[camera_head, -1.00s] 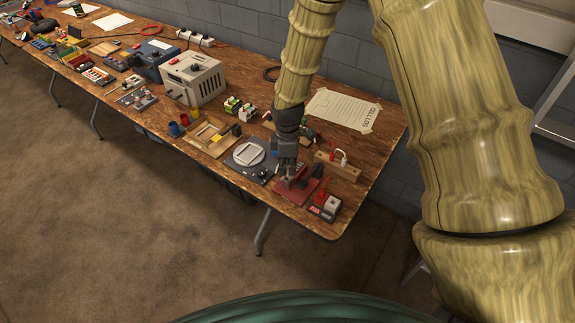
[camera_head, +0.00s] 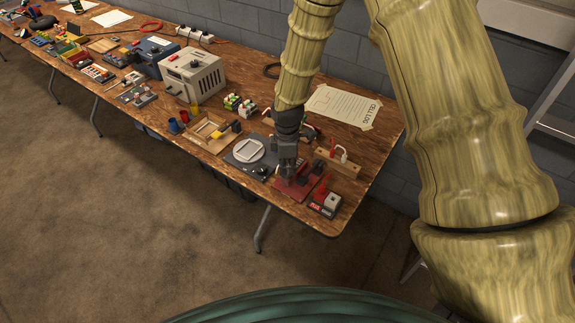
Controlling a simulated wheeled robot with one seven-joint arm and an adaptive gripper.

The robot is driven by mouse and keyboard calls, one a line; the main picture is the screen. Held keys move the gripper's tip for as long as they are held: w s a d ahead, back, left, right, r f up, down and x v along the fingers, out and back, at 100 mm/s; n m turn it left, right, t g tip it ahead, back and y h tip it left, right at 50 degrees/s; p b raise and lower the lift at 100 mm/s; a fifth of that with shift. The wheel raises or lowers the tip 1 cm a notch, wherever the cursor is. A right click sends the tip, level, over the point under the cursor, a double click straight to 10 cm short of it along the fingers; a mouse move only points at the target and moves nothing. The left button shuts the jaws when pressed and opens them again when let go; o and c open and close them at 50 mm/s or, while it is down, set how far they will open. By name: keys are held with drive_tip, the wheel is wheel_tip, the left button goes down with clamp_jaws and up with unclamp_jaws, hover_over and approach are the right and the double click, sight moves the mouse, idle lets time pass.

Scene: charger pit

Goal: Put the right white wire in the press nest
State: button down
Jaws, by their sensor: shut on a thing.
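My gripper (camera_head: 288,175) points down over the red base plate (camera_head: 294,190) near the table's right front corner. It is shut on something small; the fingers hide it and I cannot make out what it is. Dark press-like parts (camera_head: 318,168) stand at the back right of the red plate; a nest there cannot be told apart at this size. A white wire (camera_head: 342,153) stands in a wooden block (camera_head: 345,168) behind, with a red wire (camera_head: 332,152) to its left.
A dark plate with a white ring (camera_head: 250,151) lies just left of my gripper. A small box with a white top and red label (camera_head: 326,204) stands to the right. A wooden tray (camera_head: 211,133) and a paper sheet (camera_head: 341,107) lie further off. The table's front edge is close.

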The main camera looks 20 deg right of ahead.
drive_tip(key=shift+f, duration=0.65)
idle(0.9)
drive_tip(key=c, duration=1.4)
unclamp_jaws()
drive_tip(key=shift+c, duration=0.2)
drive_tip(key=shift+r, duration=0.1)
drive_tip(key=shift+r+p, duration=2.6)
drive_tip(key=shift+r, duration=0.85)
